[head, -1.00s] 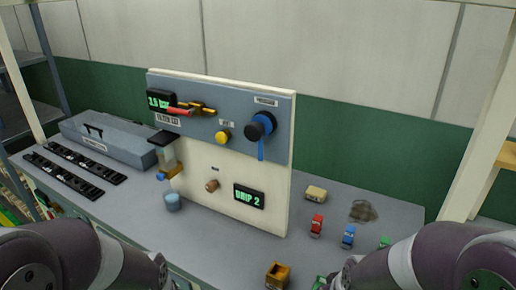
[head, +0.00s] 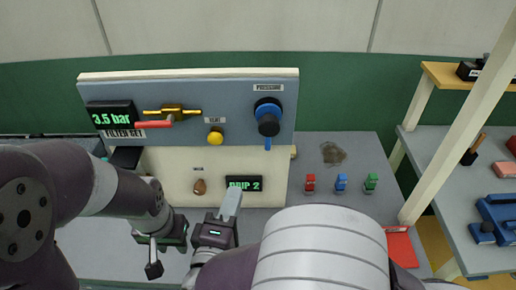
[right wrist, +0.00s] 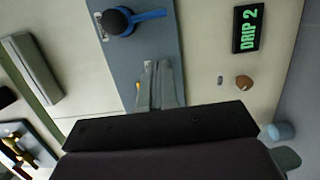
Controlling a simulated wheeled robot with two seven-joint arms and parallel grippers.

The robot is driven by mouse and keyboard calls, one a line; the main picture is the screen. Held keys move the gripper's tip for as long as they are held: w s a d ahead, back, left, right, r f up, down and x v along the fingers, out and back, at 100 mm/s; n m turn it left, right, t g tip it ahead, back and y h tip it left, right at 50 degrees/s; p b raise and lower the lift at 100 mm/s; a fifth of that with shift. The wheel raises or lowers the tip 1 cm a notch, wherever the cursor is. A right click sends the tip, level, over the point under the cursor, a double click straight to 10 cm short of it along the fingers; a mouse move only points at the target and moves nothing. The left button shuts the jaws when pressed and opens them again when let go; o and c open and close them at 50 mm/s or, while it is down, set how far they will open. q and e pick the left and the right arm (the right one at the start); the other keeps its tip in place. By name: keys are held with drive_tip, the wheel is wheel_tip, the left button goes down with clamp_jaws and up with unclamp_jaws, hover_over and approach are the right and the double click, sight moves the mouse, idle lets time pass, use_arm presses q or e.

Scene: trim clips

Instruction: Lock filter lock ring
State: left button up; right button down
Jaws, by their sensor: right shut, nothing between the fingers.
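The grey-and-cream panel (head: 240,92) stands at the back of the bench. The filter's dark head (head: 127,157) shows at the panel's lower left in the head view; the bowl and lock ring below it are hidden behind my left arm. My left gripper (head: 153,262) is low in front of that corner; its finger gap is unclear. My right gripper (head: 231,205) is in front of the panel, below the drip display (head: 244,183). In the right wrist view its fingers (right wrist: 159,86) are together and empty, with the panel beyond.
The panel carries a pressure display (head: 110,115), a yellow valve with red handle (head: 153,124), a yellow button (head: 215,138) and a black knob with blue lever (head: 268,122). Red (head: 310,183), blue (head: 341,182) and green (head: 371,182) clips stand right. A post (head: 450,140) rises beyond.

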drive_tip(key=p, duration=0.2)
approach(266, 145)
drive_tip(key=w+a, duration=0.3)
drive_tip(key=w, duration=0.2)
drive_tip(key=d, duration=0.1)
drive_tip(key=w+d, duration=0.1)
drive_tip(key=d+p, duration=0.1)
drive_tip(key=shift+w+d, duration=0.2)
drive_tip(key=shift+w, duration=0.2)
drive_tip(key=shift+a, duration=0.1)
drive_tip(key=shift+d+n+p, duration=0.3)
drive_tip(key=shift+p, duration=0.2)
drive_tip(key=shift+d+n+p, duration=0.25)
drive_tip(key=shift+n+p, duration=0.25)
